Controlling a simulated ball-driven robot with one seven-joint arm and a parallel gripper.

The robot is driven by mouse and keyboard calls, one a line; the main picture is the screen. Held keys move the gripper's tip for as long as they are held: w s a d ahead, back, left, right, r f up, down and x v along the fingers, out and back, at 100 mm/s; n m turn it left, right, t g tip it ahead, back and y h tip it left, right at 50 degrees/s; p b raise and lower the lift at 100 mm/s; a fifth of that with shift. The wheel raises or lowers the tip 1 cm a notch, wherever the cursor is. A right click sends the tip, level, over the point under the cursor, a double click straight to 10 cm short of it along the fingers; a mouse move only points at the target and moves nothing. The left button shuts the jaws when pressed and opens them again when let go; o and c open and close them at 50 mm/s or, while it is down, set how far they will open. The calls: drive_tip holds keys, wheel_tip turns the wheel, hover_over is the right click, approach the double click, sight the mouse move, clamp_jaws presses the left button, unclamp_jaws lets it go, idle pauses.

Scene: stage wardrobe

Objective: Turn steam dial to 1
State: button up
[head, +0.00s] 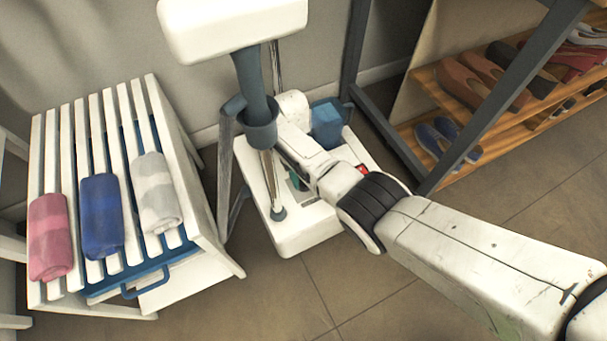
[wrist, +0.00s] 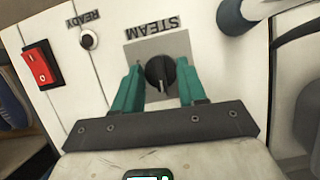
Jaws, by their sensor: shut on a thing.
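The steam dial (wrist: 160,73) is a round black knob with a pale pointer line, on a grey plate below an upside-down STEAM label in the wrist view. The pointer line runs toward the bottom of the picture. No scale numbers can be read. My gripper (wrist: 159,86) has its teal fingers shut on the dial, one on each side. In the head view my gripper (head: 296,183) is over the top of the white steamer base (head: 300,236), and my arm hides the dial.
A red rocker switch (wrist: 42,66) and a READY lamp (wrist: 88,40) sit beside the dial. The steamer's pole (head: 270,180) rises close to my gripper. A slatted bench (head: 110,120) with rolled towels stands left. A shoe rack (head: 440,100) stands right. Floor in front is clear.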

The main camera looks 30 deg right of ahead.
drive_tip(key=shift+n, duration=0.4)
drive_tip(key=o, duration=1)
drive_tip(key=p+v, duration=0.3)
drive_tip(key=v, duration=0.7)
drive_tip(key=shift+w+a+r, duration=0.15)
drive_tip(key=shift+r, duration=0.2)
